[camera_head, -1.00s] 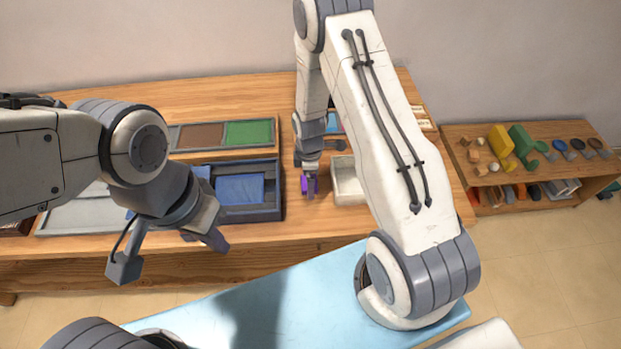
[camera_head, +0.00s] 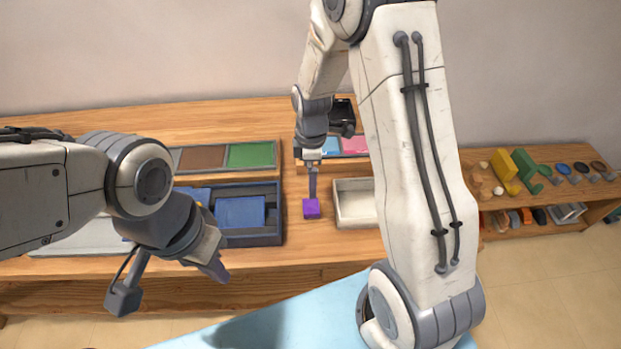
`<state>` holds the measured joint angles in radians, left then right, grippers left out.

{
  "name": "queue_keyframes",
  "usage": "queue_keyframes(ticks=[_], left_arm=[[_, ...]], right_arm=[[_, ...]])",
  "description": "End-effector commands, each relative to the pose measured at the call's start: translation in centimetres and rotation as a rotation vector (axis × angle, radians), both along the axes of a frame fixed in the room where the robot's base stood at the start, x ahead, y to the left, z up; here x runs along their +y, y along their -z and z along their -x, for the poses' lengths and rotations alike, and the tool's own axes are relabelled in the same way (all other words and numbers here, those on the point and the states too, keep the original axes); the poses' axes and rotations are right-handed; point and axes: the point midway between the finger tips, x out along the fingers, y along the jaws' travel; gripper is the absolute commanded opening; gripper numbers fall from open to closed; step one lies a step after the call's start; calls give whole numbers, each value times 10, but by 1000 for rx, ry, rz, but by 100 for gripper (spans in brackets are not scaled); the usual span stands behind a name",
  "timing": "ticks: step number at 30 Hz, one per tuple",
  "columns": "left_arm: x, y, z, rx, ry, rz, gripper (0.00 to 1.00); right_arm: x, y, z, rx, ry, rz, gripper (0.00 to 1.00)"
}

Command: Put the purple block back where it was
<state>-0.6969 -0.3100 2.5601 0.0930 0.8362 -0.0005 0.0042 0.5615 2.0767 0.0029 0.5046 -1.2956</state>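The purple block (camera_head: 311,208) sits on the wooden table, between a dark blue tray and a pale open box. My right gripper (camera_head: 313,192) points down at it from above. Its fingers line up one behind the other, so I cannot tell their gap. The tips appear at or just above the block's top; most of the block is uncovered. My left gripper (camera_head: 171,284) is open and empty, its fingers wide apart, in front of the table's near edge at left.
The dark tray (camera_head: 277,238) holds a blue piece (camera_head: 241,212). The pale box (camera_head: 356,205) stands just right of the block, partly behind my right arm. Green and brown panels (camera_head: 250,154) lie behind. A low shelf (camera_head: 540,218) with toys stands at right.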

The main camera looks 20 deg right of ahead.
Motion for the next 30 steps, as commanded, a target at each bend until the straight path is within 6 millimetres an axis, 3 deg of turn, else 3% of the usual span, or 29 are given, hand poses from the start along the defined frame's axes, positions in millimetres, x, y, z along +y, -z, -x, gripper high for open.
queue_keyframes(ticks=[4,7,10,14,18,21,30], left_arm=[[0,0,0,0,0,0,0],[0,0,0,0,0,0,0],[0,0,0,0,0,0,0],[0,0,0,0,0,0,0],[0,0,0,0,0,0,0],[0,0,0,0,0,0,0],[0,0,0,0,0,0,0]], right_arm=[[26,-26,11,-10,45,-5,100],[64,-60,39,-19,135,-17,100],[103,-94,84,-20,256,-35,100],[133,-126,150,-9,418,-60,100],[142,-142,205,11,554,-79,100],[142,-146,227,22,614,-84,100],[138,-147,237,30,653,-84,100]])
